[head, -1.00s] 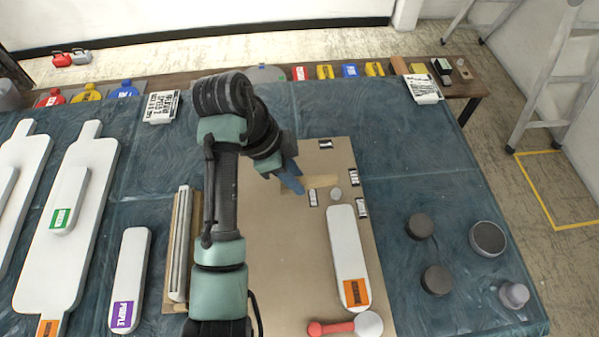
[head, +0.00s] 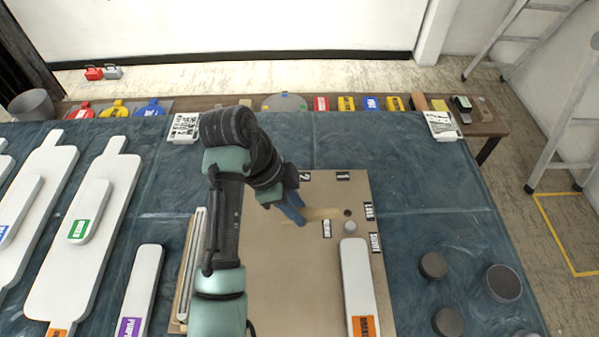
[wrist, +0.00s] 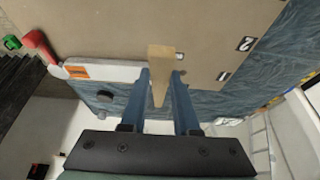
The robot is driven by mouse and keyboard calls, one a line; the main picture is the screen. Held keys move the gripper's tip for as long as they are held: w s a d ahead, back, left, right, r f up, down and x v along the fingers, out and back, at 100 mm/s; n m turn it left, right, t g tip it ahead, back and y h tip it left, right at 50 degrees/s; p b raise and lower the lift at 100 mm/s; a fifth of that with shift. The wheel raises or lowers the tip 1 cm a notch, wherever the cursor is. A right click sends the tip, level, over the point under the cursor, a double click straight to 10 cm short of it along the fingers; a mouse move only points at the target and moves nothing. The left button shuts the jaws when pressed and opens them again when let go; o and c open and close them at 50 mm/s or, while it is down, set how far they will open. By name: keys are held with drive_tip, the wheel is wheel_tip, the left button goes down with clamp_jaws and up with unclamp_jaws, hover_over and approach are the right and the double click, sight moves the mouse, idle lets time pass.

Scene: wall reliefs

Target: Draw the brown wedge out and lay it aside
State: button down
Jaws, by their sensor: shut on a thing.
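The brown wedge (head: 322,213) is a light tan-brown tapered piece over the brown board (head: 285,270). In the wrist view the wedge (wrist: 160,56) sits between the two blue fingers, its narrow end towards the palm. My gripper (head: 293,212) is shut on it from the left; it also shows in the wrist view (wrist: 160,75). I cannot tell whether the wedge touches the board. A small dark round spot (head: 348,212) shows just right of the wedge's tip, with a pale round knob (head: 351,227) below it.
A white bar with an orange label (head: 356,285) lies on the board's right side. Several dark round pieces, one the large disc (head: 503,283), stand on the blue cloth at right. White shapes (head: 85,235) fill the left. The cloth right of the board (head: 425,195) has free room.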

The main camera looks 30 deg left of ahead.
drive_tip(key=shift+r, duration=0.1)
drive_tip(key=shift+r+p, duration=2.4)
drive_tip(key=shift+p, duration=0.15)
